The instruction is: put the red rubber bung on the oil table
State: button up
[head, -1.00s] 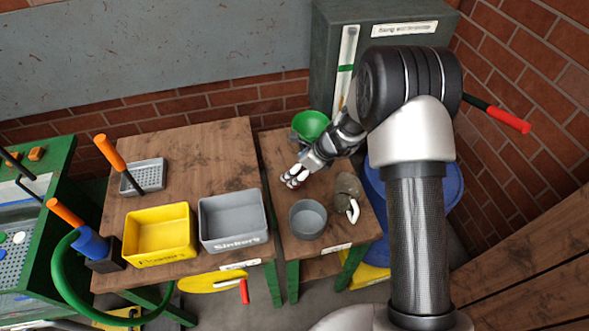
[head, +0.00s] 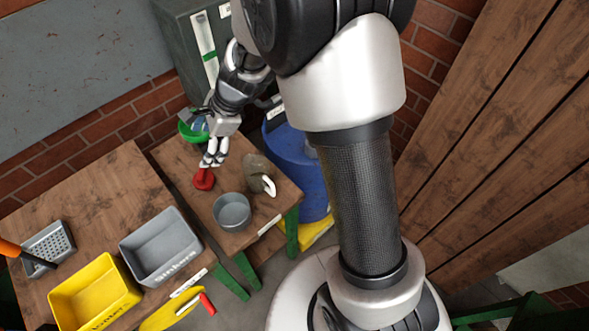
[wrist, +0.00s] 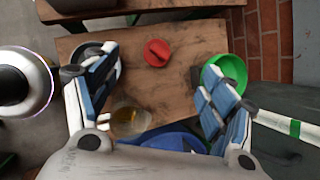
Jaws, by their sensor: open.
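The red rubber bung (head: 203,179) lies on the small wooden table (head: 180,160), between the green funnel and the grey round pot. The table's label is too small to read, so I cannot confirm from it that this is the oil table. My gripper (head: 213,161) is above the tabletop by the bung, pointing down. In the wrist view the bung (wrist: 157,52) shows whole on the wood, beyond the spread fingers of my gripper (wrist: 161,62). The fingers are open and hold nothing. The gap between fingertips and bung is hard to judge.
A green funnel (head: 190,128), a grey pot (head: 231,212) and an oil can with a pale handle (head: 258,172) stand around the bung. The left table (head: 95,215) holds yellow (head: 95,295) and grey (head: 160,250) bins. A blue drum (head: 300,170) stands behind.

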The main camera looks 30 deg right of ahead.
jog(key=s+d+r+n+h, duration=0.2)
jog(key=s+d+r+n, duration=0.2)
jog(key=s+r+n, duration=0.8)
jog(key=s+d+r+n+h, duration=0.1)
jog(key=s+d+r+n, duration=0.1)
jog(key=s, duration=0.6)
jog(key=s+d+r+n+t+h, duration=0.1)
jog(key=s+d+r+n+h, duration=0.1)
jog(key=s+d+n, duration=0.2)
jog(key=s+d, duration=0.1)
jog(key=s, duration=0.2)
jog(key=shift+s+d+n+t, duration=0.15)
jog(key=shift+s+n+t, duration=0.15)
jog(key=shift+s+n, duration=0.1)
